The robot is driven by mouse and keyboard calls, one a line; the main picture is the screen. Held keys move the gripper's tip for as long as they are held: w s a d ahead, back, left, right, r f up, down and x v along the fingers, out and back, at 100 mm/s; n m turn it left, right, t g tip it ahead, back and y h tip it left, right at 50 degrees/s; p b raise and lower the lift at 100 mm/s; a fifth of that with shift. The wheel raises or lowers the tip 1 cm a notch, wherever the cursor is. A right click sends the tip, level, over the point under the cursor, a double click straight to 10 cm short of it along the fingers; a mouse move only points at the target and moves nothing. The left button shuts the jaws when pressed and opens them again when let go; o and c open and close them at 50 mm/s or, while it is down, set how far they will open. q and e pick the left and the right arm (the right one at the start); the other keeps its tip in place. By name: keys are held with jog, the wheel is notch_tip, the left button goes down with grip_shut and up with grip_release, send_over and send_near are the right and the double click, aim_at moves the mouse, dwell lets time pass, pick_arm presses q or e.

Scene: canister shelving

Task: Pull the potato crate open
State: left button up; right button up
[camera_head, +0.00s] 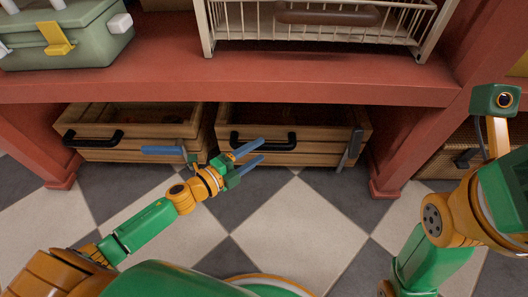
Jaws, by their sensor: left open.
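Two slatted wooden crates sit side by side under the red shelf: a left crate (100,154) and a right crate (310,147), each with a black handle on its front. I cannot tell which one holds potatoes, as their insides are mostly dark. My left gripper (262,149) is open and empty, its two blue-grey fingers pointing right. It appears just in front of the right crate, close to its black handle (264,146); I cannot tell whether they touch. My right arm (445,220) is at the right, and its fingers are out of the picture.
The red shelf (230,88) overhangs the crates, with red posts at both sides. On it stand a green box (70,45) with a yellow latch and a wire basket (330,42). Another crate (455,150) is at the far right. The checkered floor (290,220) in front is clear.

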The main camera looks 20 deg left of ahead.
aim_at(261, 150)
pick_arm(q)
jog(key=shift+b+x, duration=0.45)
jog(key=shift+x, duration=1.45)
grip_shut()
